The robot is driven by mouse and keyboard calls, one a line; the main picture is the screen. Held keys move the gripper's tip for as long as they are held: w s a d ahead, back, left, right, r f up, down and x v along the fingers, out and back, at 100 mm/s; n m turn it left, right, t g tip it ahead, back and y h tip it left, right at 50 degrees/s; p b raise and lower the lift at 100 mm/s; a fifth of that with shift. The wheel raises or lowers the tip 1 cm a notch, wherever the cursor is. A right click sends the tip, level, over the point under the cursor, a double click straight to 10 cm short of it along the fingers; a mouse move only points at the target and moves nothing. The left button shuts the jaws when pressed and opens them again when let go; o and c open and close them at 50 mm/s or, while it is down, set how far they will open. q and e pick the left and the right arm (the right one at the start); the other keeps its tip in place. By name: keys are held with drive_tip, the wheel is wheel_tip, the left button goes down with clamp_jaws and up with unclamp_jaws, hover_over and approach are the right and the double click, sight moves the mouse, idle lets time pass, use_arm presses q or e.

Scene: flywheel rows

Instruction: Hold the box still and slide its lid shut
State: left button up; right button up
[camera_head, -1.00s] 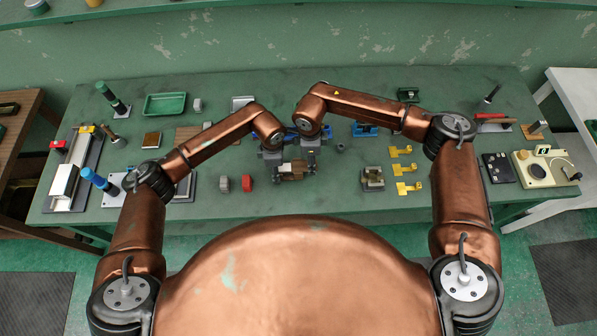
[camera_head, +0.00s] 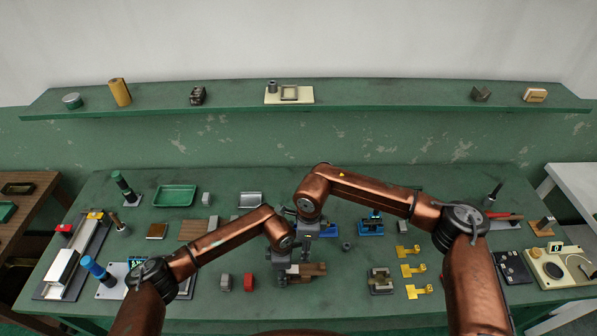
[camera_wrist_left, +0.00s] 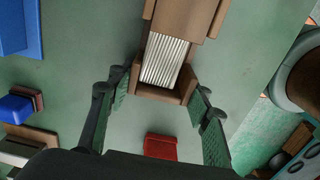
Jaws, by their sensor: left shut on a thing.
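The brown box (camera_head: 313,269) lies near the front middle of the green table. In the left wrist view the box's end wall (camera_wrist_left: 160,94) and a pale ribbed strip inside show, so it is partly uncovered. The brown lid (camera_wrist_left: 185,20) lies over the far part, at the top of that view. My left gripper (camera_head: 287,274) is shut on the box's near end, with a finger on each side in the left wrist view (camera_wrist_left: 160,92). My right gripper (camera_head: 304,254) is above and just behind the box; its fingers are too small and hidden to read.
A red block (camera_head: 248,282) and a grey block (camera_head: 225,283) stand left of the box. A grey fixture (camera_head: 380,281) and yellow brackets (camera_head: 411,270) lie to the right. Blue parts (camera_head: 370,226) stand behind. Free table lies between the box and grey fixture.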

drive_tip(key=shift+n+h, duration=0.3)
drive_tip(key=shift+n, duration=0.1)
drive_tip(key=s+f, duration=0.2)
drive_tip(key=f, duration=0.1)
drive_tip(key=shift+s+d+f, duration=0.1)
drive_tip(key=shift+s+f, duration=0.05)
drive_tip(key=shift+s, duration=0.05)
drive_tip(key=shift+w+d+f, duration=0.15)
drive_tip(key=shift+d, duration=0.05)
drive_tip(key=shift+c, duration=0.5)
drive_tip(key=c, duration=0.3)
drive_tip(key=shift+c, duration=1)
drive_tip(key=w+d, duration=0.1)
drive_tip(key=w+d+r, duration=0.1)
drive_tip(key=w, duration=0.1)
drive_tip(key=shift+d+m, duration=0.15)
drive_tip(key=shift+m, duration=0.25)
drive_tip(key=c, duration=0.3)
drive_tip(key=shift+d+f, duration=0.15)
drive_tip(key=shift+c, duration=0.8)
drive_tip(key=shift+s+f, duration=0.2)
clamp_jaws()
drive_tip(key=shift+s+d+f+g+y, duration=0.15)
drive_tip(key=shift+d+g+y, duration=0.2)
drive_tip(key=shift+y, duration=0.35)
drive_tip(key=s+d+y, duration=0.2)
drive_tip(key=d+y, duration=0.5)
drive_tip(key=d, duration=1)
drive_tip(key=shift+n+y, duration=0.3)
drive_tip(key=shift+s, duration=0.1)
